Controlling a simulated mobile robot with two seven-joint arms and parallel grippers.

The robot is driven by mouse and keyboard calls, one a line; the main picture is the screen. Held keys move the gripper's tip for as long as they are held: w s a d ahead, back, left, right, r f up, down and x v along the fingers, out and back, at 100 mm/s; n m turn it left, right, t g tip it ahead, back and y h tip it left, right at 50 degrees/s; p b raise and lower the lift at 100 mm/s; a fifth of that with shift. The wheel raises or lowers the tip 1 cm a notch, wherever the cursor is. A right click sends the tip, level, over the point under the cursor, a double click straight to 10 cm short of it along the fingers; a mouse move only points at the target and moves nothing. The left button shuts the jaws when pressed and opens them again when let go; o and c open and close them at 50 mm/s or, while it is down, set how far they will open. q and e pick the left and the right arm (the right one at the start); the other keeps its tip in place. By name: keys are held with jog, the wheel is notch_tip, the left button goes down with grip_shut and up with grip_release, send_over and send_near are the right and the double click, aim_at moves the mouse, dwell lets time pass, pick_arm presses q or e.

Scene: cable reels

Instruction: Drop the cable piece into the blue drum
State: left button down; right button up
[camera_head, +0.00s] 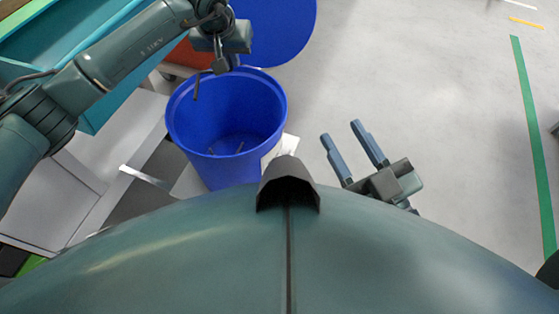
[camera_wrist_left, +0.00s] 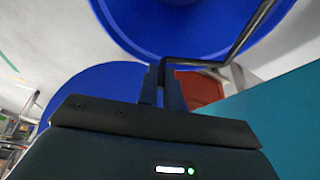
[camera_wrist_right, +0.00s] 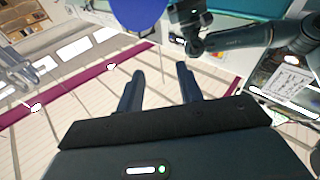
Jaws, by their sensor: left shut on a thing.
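The blue drum (camera_head: 227,165) stands open at the centre left of the head view, with a few small thin pieces lying on its floor. My left gripper (camera_head: 218,66) is over the drum's far rim, shut on the cable piece (camera_head: 196,88). The cable piece is a thin dark bent length, and its free end hangs over the drum opening. In the left wrist view, the cable piece (camera_wrist_left: 238,43) runs from the closed fingers (camera_wrist_left: 162,78) across the blue drum (camera_wrist_left: 190,36). My right gripper (camera_head: 341,132) is open and empty, right of the drum.
A round blue shape (camera_head: 280,30) lies just behind the drum, beside an orange-red object (camera_head: 187,57). A teal bin or bench (camera_head: 75,30) fills the back left. Light grey panels (camera_head: 110,145) stand left of the drum. The floor (camera_head: 430,110) on the right is clear, with a green line.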

aim_at(231, 66)
pick_arm(q)
jog(key=shift+f+b, duration=0.9)
jog(key=shift+f, duration=0.85)
pick_arm(e)
jog(key=shift+a+f, duration=0.1)
jog(key=shift+a, duration=0.1)
pick_arm(q)
jog(key=c, duration=1.5)
grip_release()
jog(key=shift+r, duration=0.15)
jog(key=shift+s+r, duration=0.1)
jog(key=shift+r, duration=0.2)
jog(key=p+v, duration=0.4)
jog(key=v, duration=0.8)
jog(key=shift+r, duration=0.15)
pick_arm(e)
jog(key=shift+d, duration=0.45)
